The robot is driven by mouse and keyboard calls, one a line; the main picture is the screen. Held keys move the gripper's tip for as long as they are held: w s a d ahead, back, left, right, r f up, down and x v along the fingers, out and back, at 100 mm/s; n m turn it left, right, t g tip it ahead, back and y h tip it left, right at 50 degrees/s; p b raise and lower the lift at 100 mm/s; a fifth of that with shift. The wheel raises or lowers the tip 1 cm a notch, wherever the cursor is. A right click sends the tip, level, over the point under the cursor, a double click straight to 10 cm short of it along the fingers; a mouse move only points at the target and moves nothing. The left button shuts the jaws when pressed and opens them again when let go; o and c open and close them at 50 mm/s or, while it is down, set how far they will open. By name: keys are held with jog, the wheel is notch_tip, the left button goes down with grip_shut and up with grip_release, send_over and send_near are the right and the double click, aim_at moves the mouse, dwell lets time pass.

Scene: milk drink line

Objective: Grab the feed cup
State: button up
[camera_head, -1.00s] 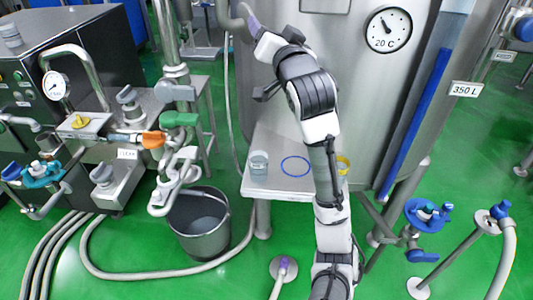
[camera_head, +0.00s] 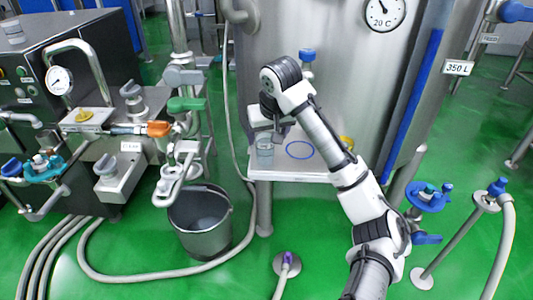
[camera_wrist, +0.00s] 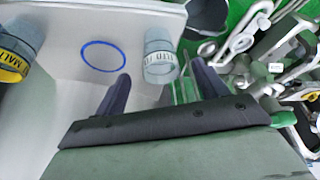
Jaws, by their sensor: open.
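A clear, blue-grey cup (camera_head: 264,153) stands on the small white shelf (camera_head: 305,174) in front of the tank, left of a blue ring (camera_head: 299,149). In the wrist view the cup (camera_wrist: 161,60) has a label that I cannot fully read. My gripper (camera_head: 277,134) is low over the shelf, close to the cup. In the wrist view its two dark fingers (camera_wrist: 161,71) are apart, and the cup shows in line with the gap between them. I cannot tell how far the tips are from it. Nothing is held.
A yellow-labelled cup (camera_wrist: 14,55) stands on the other side of the ring; my arm partly hides it in the head view. The tank (camera_head: 345,85) rises behind the shelf. A grey bucket (camera_head: 203,225) and several pipes and valves lie left of the shelf.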

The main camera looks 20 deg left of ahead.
aim_at(265, 150)
jog(key=p+x, duration=0.1)
jog(key=x, duration=0.8)
jog(key=shift+c, duration=0.2)
jog(key=c, duration=1)
jog(key=shift+c, duration=0.4)
jog(key=shift+r, duration=0.1)
